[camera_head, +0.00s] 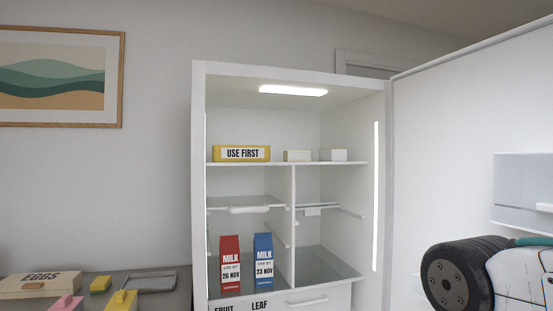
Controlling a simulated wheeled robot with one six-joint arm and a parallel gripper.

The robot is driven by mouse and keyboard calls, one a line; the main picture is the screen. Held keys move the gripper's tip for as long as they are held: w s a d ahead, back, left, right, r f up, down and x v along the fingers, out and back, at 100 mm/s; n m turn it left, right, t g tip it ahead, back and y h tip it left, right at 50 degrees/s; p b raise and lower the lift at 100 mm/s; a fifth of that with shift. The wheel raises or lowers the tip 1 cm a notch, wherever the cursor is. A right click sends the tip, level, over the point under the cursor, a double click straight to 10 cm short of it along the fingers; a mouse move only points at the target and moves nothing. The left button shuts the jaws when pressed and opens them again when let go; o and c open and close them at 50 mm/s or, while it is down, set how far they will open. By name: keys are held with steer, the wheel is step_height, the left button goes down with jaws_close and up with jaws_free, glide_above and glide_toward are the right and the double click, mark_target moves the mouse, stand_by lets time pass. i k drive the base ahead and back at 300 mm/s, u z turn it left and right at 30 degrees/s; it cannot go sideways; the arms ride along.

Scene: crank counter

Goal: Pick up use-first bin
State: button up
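The use-first bin (241,153) is a yellow box with a white "USE FIRST" label. It sits on the top shelf of the open fridge, at the left side, with its label facing me. Its inside is hidden from this low angle. My arm shows only as a black and white part at the lower right, in front of the fridge door. My gripper's fingers are not in view, and nothing of mine touches the bin.
Red (230,262) and blue (264,260) milk cartons stand lower down. The fridge door (450,110) is open at right. A counter at lower left holds an eggs box (40,285) and small items.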

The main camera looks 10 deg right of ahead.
mark_target(220, 153)
steer(key=z, duration=0.1)
steer(key=i, duration=0.6)
steer(key=u, duration=0.7)
steer(key=i, duration=0.65)
steer(key=u, duration=0.55)
